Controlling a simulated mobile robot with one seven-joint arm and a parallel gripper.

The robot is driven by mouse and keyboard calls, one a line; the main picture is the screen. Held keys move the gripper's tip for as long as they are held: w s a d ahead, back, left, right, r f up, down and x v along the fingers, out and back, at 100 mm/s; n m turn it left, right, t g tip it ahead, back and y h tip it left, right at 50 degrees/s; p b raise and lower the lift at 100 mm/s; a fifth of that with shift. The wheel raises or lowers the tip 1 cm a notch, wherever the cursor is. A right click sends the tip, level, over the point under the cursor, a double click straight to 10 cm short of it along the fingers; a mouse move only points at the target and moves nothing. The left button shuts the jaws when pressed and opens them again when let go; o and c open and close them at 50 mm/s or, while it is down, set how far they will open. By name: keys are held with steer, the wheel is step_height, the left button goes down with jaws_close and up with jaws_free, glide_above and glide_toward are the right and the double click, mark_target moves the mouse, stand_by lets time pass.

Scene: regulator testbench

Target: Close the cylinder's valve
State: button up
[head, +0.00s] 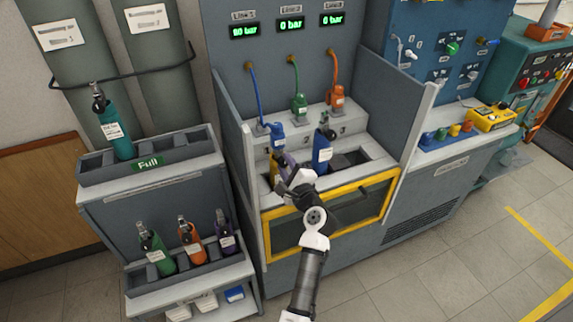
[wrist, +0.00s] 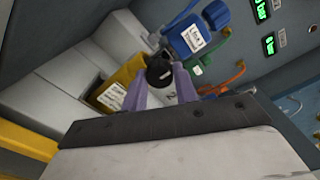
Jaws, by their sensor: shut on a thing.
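My gripper (head: 279,160) reaches into the left bay of the bench. In the wrist view its two lavender fingers (wrist: 160,88) are shut on a round black valve knob (wrist: 159,70). Next to the knob is a yellow cylinder (wrist: 118,92) with a white label; in the head view only a strip of this cylinder (head: 273,164) shows beside my gripper. The join between knob and cylinder is mostly hidden by the fingers. The blue line-1 regulator (head: 277,132) is just behind; it also shows in the wrist view (wrist: 192,40). The first display (head: 244,31) reads about 80 bar.
A blue cylinder (head: 321,152) stands in the bay to the right, close to my gripper. Grey side panels (head: 237,145) and a yellow-framed front (head: 350,215) enclose the bay. A rack (head: 150,172) with several cylinders stands left. The other two displays read 0 bar.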

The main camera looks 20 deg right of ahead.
stand_by(0.3)
steer(key=o, duration=1)
steer(key=shift+s, duration=0.1)
steer(key=shift+s+f, duration=0.1)
steer(key=shift+s, duration=0.15)
steer(key=s+b, duration=0.4)
steer(key=s, duration=0.9)
steer(key=shift+s+d, duration=0.1)
steer(key=shift+d, duration=0.1)
